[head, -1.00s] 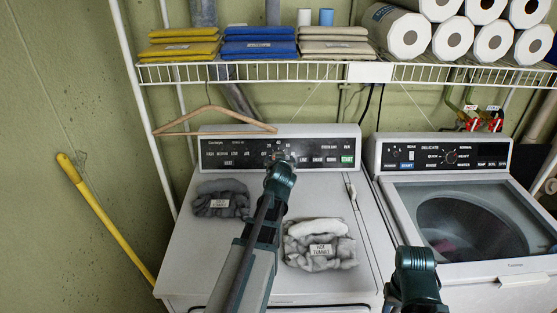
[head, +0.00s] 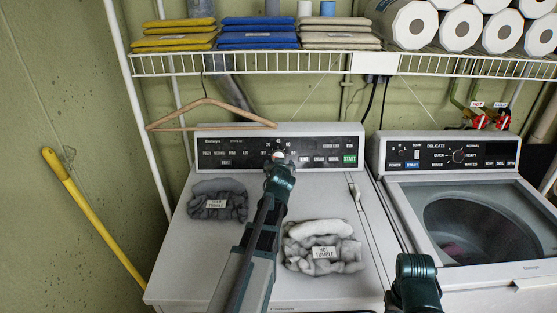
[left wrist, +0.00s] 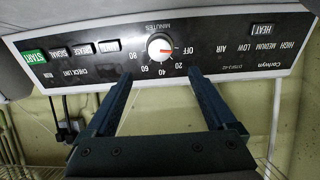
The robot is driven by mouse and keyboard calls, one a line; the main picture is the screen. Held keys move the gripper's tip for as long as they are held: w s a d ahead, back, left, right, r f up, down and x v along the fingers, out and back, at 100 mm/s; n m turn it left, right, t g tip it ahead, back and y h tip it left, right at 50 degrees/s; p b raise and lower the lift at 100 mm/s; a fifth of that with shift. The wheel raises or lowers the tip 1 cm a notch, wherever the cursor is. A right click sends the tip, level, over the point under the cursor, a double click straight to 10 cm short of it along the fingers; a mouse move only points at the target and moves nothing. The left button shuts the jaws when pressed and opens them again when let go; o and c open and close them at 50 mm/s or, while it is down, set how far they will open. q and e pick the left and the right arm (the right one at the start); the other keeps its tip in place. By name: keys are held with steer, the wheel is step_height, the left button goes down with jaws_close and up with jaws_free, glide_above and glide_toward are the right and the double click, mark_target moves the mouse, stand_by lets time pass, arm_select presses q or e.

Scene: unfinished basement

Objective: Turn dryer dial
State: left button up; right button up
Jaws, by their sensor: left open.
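The dryer (head: 180,265) stands at the left with a black control panel (head: 225,153) along its back. In the left wrist view, which shows the panel upside down, the dryer dial (left wrist: 160,46) is a round white knob with a red mark on the side towards OFF. My left gripper (left wrist: 160,74) is open, its two fingers apart on either side of the dial's line, the tips just short of the knob. In the head view my left gripper (head: 279,166) is at the panel and hides most of the dial. My right gripper's jaws are not visible.
Dark and light cloth bundles (head: 218,200) (head: 323,247) lie on the dryer top. A wooden hanger (head: 212,106) is by the panel's left end. A wire shelf (head: 250,65) with folded cloths and rolls hangs above. A washer (head: 460,280) stands at the right.

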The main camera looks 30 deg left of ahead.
mark_target(279, 156)
arm_select(q)
steer(key=b+x, duration=0.4)
steer(key=x, duration=0.7)
steer(key=shift+w+a+f, duration=0.15)
steer(key=shift+w+f, duration=0.05)
steer(key=shift+w, duration=0.15)
steer(key=shift+r, duration=0.1)
steer(key=c, duration=1.4)
steer(key=shift+o, duration=0.2)
steer(key=m, duration=0.4)
steer(key=shift+m+h, duration=0.3)
steer(key=shift+m, duration=1.8)
